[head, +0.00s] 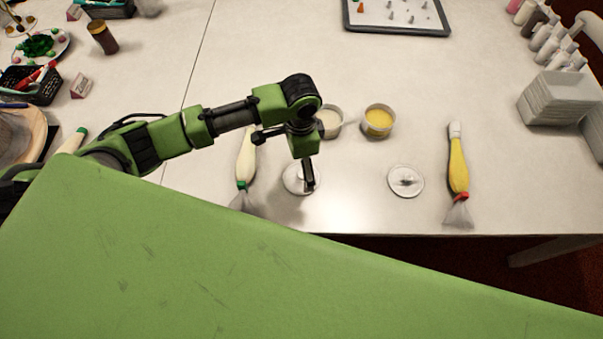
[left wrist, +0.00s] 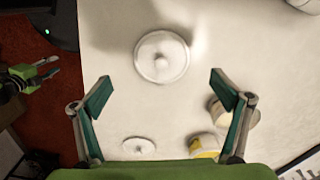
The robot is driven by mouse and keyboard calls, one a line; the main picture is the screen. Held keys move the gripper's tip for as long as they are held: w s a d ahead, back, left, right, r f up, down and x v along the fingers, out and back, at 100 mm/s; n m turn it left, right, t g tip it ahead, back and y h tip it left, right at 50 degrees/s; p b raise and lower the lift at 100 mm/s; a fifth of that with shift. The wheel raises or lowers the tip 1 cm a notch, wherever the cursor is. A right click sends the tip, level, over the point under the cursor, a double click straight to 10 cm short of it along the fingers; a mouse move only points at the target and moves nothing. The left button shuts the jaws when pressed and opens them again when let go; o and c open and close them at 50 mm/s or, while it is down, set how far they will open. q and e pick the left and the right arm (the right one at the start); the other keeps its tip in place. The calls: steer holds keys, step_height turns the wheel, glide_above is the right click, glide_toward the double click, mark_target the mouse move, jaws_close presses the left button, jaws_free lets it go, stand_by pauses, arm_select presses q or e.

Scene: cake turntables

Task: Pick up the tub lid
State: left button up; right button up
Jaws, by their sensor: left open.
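A round white tub lid (head: 293,180) with a small knob lies on the table near its front edge. My left gripper (head: 309,183) is above it in the head view and partly covers it. In the left wrist view the lid (left wrist: 158,68) lies just beyond the open, empty fingers (left wrist: 163,93), apart from them. A second similar lid (head: 405,181) lies to the right; it also shows in the left wrist view (left wrist: 138,147).
A tub with pale contents (head: 329,122) and a tub with yellow contents (head: 379,120) stand behind the lids. A pale piping bag (head: 246,160) lies to the left, a yellow one (head: 458,170) to the right. Stacked white dishes (head: 560,98) stand farther right. Table between the lids is clear.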

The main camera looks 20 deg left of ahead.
mark_target(301, 175)
arm_select(q)
steer(key=shift+w+f, duration=0.1)
steer(key=shift+f, duration=0.65)
steer(key=shift+w+f+p, duration=0.1)
steer(key=shift+f+p, duration=0.6)
steer(key=shift+f, duration=1.95)
steer(key=c, duration=1.3)
steer(key=shift+s, duration=0.2)
